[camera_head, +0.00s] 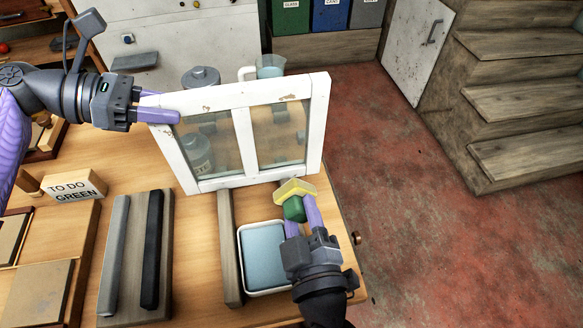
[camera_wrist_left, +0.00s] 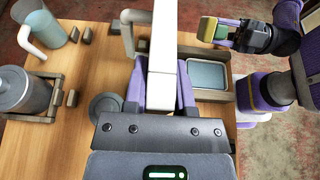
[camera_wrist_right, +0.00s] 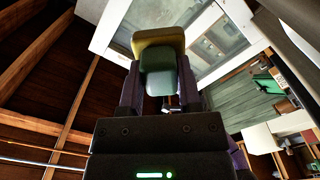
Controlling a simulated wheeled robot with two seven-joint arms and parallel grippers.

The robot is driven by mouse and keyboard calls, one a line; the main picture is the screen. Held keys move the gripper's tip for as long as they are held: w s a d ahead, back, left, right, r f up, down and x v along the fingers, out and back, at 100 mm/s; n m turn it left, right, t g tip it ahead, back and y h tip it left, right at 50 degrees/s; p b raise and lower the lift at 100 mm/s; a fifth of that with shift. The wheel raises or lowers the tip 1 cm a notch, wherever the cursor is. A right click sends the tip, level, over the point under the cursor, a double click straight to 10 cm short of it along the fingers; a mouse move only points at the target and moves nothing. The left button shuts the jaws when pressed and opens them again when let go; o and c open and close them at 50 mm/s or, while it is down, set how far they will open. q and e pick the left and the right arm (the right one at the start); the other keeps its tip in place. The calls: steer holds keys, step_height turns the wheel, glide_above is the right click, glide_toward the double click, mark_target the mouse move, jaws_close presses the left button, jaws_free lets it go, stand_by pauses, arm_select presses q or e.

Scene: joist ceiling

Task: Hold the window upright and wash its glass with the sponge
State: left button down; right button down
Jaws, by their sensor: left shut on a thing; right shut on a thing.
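The white-framed window (camera_head: 243,140) with two glass panes stands upright, slightly leaning in the picture, on the wooden table. My left gripper (camera_head: 152,113) is shut on its upper left side; the frame also shows between the fingers in the left wrist view (camera_wrist_left: 164,55). My right gripper (camera_head: 301,216) is shut on the sponge's green part (camera_head: 294,209). The yellow sponge (camera_head: 296,188) faces the lower right of the window. In the left wrist view the sponge (camera_wrist_left: 207,29) is apart from the frame. It also shows in the right wrist view (camera_wrist_right: 158,38), in front of the window.
A white-rimmed tray (camera_head: 242,262) with a blue surface lies in front of the window, beside a wooden bar (camera_head: 229,250). Grey and black bars (camera_head: 152,250) lie to the left. A grey canister (camera_head: 200,76) and a clear jug (camera_head: 270,66) stand behind the window.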

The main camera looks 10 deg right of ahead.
mark_target(296, 198)
steer(key=shift+w, duration=3.45)
steer(key=shift+w, duration=1.05)
steer(key=shift+w+r, duration=0.1)
steer(key=shift+r, duration=2.95)
steer(key=shift+f, duration=3.1)
steer(key=shift+s, duration=3)
